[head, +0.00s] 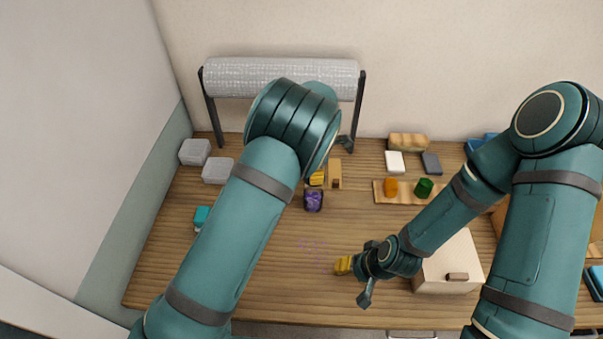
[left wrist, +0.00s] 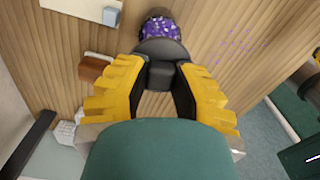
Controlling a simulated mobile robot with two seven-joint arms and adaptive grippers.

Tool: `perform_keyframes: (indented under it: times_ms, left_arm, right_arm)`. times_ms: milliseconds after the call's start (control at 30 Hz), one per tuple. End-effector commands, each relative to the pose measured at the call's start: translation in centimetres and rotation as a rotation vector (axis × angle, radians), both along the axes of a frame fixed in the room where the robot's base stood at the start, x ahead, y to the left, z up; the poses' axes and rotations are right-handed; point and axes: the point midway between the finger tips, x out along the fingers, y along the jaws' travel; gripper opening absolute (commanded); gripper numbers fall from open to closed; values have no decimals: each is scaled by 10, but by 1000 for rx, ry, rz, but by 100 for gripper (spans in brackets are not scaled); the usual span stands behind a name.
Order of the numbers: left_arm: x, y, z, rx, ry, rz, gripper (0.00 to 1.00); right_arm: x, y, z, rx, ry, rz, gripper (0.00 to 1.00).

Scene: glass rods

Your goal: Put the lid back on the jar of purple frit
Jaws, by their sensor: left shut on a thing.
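The jar of purple frit (head: 313,200) stands on the wooden table, dark-rimmed with purple grains showing. It also shows at the top of the left wrist view (left wrist: 160,28). My left gripper (head: 317,178) has yellow fingers and is just behind the jar in the head view. In the left wrist view it is shut on the dark lid (left wrist: 160,50), with the lid's block-like knob between the fingers. The lid partly covers the jar in that view; I cannot tell whether they touch. My right gripper (head: 343,265) hangs near the front; its opening is unclear.
Purple specks (head: 313,248) lie on the table in front of the jar. A brown block (head: 335,173) stands close to the left gripper. A wooden tray (head: 405,198) holds orange and green pieces. A pale box (head: 455,262) is at right. The front-left table is fairly clear.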

Motion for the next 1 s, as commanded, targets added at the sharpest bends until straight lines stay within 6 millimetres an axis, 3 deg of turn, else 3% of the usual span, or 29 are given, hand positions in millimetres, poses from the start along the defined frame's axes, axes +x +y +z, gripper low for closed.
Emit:
perform_keyframes:
  times_ms: [700,1000]
  left_arm:
    - [0,1,-56,-1,-1,0,5]
    - [0,1,-62,-1,-2,0,5]
  right_arm:
    - [-1,0,-32,-2,0,-5,47]
    - [0,0,-34,-3,-1,-5,47]
